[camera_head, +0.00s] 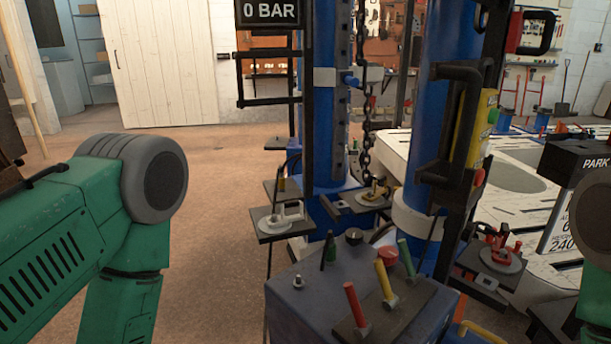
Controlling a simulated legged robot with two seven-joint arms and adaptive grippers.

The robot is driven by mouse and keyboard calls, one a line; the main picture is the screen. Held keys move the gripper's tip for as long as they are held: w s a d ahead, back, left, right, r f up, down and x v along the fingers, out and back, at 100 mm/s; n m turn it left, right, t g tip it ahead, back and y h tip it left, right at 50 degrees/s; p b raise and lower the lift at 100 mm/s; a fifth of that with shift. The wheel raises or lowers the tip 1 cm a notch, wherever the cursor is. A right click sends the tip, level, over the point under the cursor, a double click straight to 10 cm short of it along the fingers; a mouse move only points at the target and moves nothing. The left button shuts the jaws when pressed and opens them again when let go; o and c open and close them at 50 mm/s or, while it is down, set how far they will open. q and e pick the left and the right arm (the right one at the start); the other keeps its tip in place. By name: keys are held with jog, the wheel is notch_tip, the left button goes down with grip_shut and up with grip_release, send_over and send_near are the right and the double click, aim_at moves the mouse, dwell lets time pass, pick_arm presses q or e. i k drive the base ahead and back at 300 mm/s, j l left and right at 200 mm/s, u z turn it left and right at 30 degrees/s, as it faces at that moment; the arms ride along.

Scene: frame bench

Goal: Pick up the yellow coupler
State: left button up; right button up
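A small yellow coupler (375,190) sits on a dark shelf plate behind the blue console, between the two blue columns, with a chain hanging just above it. A whitish coupler (281,216) sits on a round disc on another plate to its left. A red coupler (500,252) sits on a similar plate to the right. Green links of my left arm fill the left side, and a green link of mine shows at the right edge. Neither of my grippers is in view.
The blue console (313,296) stands in front with red, yellow and green levers (384,284) standing up from it. A chain (363,120), blue columns (441,110) and black frame parts crowd the middle. Open floor (215,250) lies to the left.

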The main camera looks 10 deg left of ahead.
aim_at(281, 182)
jog(key=i+j+z, duration=0.25)
jog(key=j, duration=0.7)
jog(key=i+j+z, duration=0.1)
jog(key=j+z, duration=0.2)
jog(key=j, duration=0.65)
jog(key=j+z, duration=0.25)
jog(key=j, duration=0.7)
